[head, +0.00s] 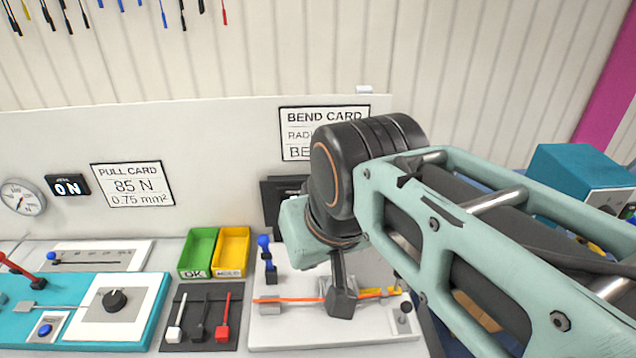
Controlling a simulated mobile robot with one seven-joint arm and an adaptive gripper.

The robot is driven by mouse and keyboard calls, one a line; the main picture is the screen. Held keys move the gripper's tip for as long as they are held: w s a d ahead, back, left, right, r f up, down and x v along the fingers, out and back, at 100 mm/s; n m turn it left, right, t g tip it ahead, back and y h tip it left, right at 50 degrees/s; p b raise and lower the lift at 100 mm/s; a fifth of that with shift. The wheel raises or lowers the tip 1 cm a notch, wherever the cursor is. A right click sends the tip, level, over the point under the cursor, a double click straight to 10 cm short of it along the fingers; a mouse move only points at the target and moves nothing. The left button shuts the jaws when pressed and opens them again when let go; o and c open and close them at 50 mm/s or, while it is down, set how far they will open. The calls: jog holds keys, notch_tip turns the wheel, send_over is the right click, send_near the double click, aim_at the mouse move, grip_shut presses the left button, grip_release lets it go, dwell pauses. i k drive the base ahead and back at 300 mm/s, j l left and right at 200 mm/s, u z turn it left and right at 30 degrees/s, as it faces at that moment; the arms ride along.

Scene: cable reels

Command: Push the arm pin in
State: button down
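A white bend fixture (285,331) stands on the bench at lower centre. An orange cable (272,300) runs across it, with a yellow piece (396,291) at its right end. A small dark round knob or pin (404,309) stands on a grey plate at the fixture's right end; it may be the arm pin, but no label is readable. A blue-knobbed lever (265,250) stands at the left rear. My gripper (341,303) points down over the fixture's middle, left of the dark pin, and hides part of the cable and a metal block. Its finger opening and any contact are unclear.
Left of the fixture are a dark mat (200,341) with three connectors, a green bin (198,252), a yellow bin (232,251) and a teal pull tester (85,338). A bend card (297,133) hangs behind, partly hidden. My arm covers the right side.

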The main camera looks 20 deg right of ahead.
aim_at(407, 307)
jog(key=z, duration=1.2)
jog(key=l, duration=0.15)
jog(key=j+z, duration=0.2)
jog(key=k+j+z, duration=0.2)
jog(key=l+z, duration=0.25)
jog(key=i, duration=0.05)
